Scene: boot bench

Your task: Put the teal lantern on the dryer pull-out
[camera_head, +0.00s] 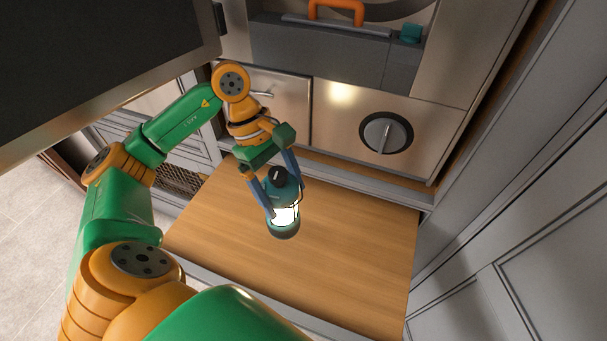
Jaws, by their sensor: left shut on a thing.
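The teal lantern (283,203) has a dark teal cap and base with a bright white glass between them. My left gripper (277,189) is shut on it, with a blue finger on each side of its upper body. The lantern is upright over the wooden top of the dryer pull-out (349,255). Whether its base touches the wood or hangs just above it, I cannot tell. My right gripper is not in view.
The dryer front with a round knob (386,133) and a drawer (283,98) stands behind the pull-out. Grey cabinet doors (555,230) line the right side. A dark panel (95,60) fills the upper left. The wood right of the lantern is clear.

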